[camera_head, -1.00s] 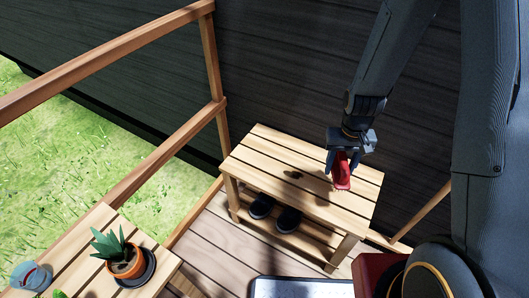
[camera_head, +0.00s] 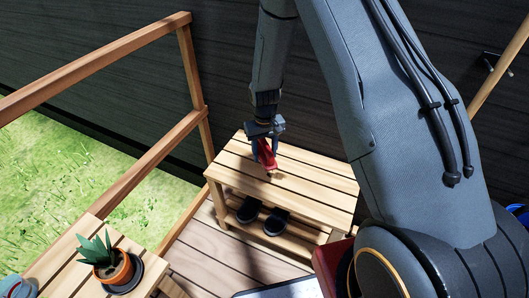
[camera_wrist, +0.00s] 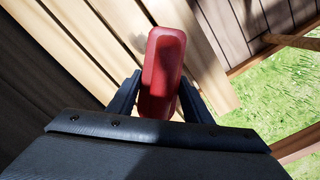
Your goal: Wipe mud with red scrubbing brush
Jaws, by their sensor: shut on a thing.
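My gripper (camera_head: 263,158) is shut on the red scrubbing brush (camera_head: 267,154), holding it over the slatted wooden bench (camera_head: 318,184) against the dark wall. The brush's lower end is at or just above the slats; I cannot tell if it touches. In the wrist view the brush's red back (camera_wrist: 163,70) shows between the two fingers, above pale slats (camera_wrist: 90,45).
Dark shoes (camera_head: 274,222) stand on the bench's lower shelf. A potted plant (camera_head: 113,272) on a saucer stands on another slatted surface at lower left. A wooden railing (camera_head: 100,62) runs along the left, with grass beyond. The bench's right part is clear.

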